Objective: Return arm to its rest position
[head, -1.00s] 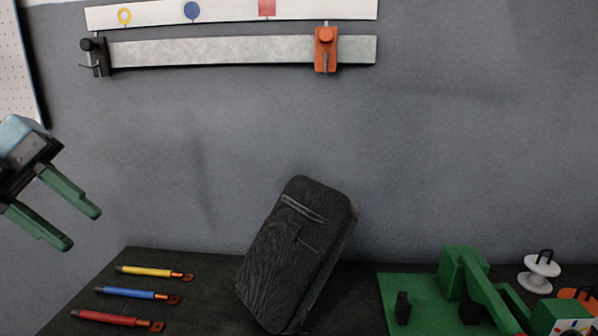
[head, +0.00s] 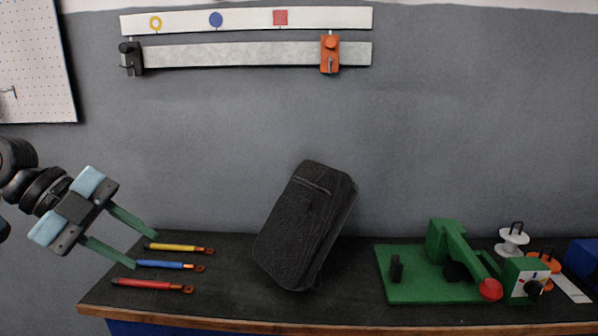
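My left gripper (head: 145,250) comes in from the left with its two green fingers spread apart. It is open and nothing shows between the fingers. It appears in front of the left end of the dark workbench (head: 350,305), near the yellow cable (head: 175,247), the blue cable (head: 165,264) and the red cable (head: 150,285). I cannot tell its exact height over the bench. My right gripper is not in view.
A black case (head: 305,225) stands tilted mid-bench. A green device with a lever (head: 455,248) sits on a green base at right, beside white (head: 512,240) and orange spools. A metal bar (head: 235,54) with black (head: 131,58) and orange (head: 330,54) clamps is on the wall.

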